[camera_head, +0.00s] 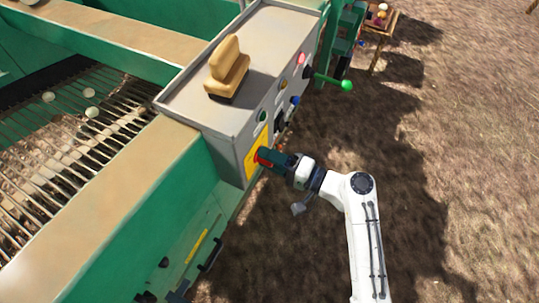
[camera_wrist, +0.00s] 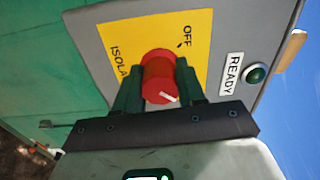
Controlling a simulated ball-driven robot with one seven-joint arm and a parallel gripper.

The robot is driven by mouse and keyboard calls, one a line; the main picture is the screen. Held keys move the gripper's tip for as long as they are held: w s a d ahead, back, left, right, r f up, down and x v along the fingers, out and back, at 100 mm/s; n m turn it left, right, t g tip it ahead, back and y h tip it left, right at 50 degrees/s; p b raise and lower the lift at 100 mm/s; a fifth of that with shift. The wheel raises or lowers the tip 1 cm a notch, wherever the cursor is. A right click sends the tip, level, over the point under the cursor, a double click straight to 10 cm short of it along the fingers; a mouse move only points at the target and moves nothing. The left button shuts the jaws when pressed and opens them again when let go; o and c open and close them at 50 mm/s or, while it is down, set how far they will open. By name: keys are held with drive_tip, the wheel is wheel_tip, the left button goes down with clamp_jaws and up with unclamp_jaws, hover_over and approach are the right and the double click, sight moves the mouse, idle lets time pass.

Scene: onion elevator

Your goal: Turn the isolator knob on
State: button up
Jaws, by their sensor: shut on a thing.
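The red isolator knob (camera_wrist: 157,80) sits on a yellow plate (camera_wrist: 118,38) on the front of a grey control box (camera_head: 222,133). The plate shows "OFF" and part of "ISOLA"; the rest is hidden. A short white mark shows on the knob's face, at its lower right in the wrist view. My gripper (camera_wrist: 156,68) is shut on the knob, with one green finger on each side of it. In the head view my gripper (camera_head: 269,158) reaches the box from the right, and the knob (camera_head: 261,156) shows only as a little red.
A green "READY" lamp (camera_wrist: 257,73) is right of the plate. A green-balled lever (camera_head: 346,85) sticks out farther along the box. A wooden-handled brush (camera_head: 228,68) stands on top. Open ground (camera_head: 470,180) lies to the right.

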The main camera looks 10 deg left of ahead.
drive_tip(key=shift+f+m, duration=0.1)
drive_tip(key=shift+m, duration=0.3)
drive_tip(key=o, duration=1)
drive_tip(key=shift+o, duration=0.2)
drive_tip(key=b+v, duration=0.1)
drive_tip(key=v, duration=1)
drive_tip(key=shift+b, duration=0.35)
